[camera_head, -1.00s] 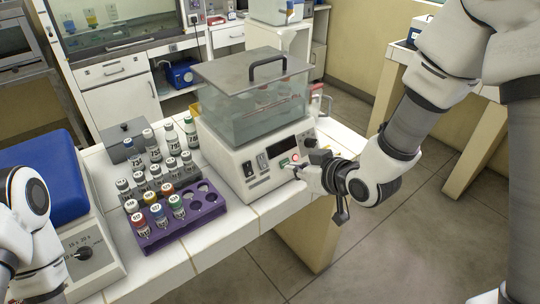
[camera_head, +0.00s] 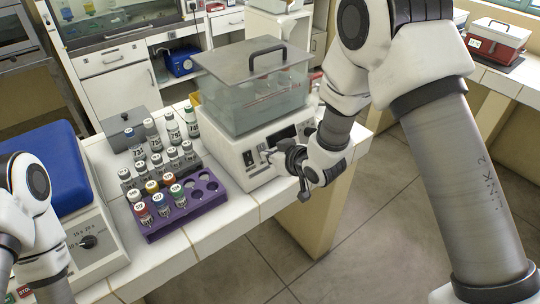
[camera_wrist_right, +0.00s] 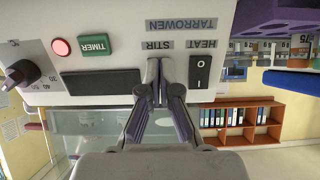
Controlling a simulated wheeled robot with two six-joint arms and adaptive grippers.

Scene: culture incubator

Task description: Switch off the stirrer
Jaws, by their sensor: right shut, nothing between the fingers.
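The stirrer is a white bath unit (camera_head: 232,155) with a clear lidded tank (camera_head: 255,100) on the white tiled bench. Its front panel (camera_wrist_right: 110,30) appears upside down in the right wrist view, with the labels STIR, HEAT and TARROWEN. A black HEAT rocker switch (camera_wrist_right: 200,71) is visible. My right gripper (camera_wrist_right: 164,64) is shut and empty, its fingertips at the panel just by the STIR label (camera_wrist_right: 158,45). The fingertips hide the STIR switch, so its position and any contact cannot be told. The right gripper also shows in the head view (camera_head: 268,156). My left gripper is out of view.
The panel also has a glowing red light (camera_wrist_right: 61,47), a green TIMER button (camera_wrist_right: 94,44) and a dark knob (camera_wrist_right: 22,73). A purple rack (camera_head: 205,207) with capped vials stands left of the unit. A blue-lidded device (camera_head: 45,165) is farther left.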

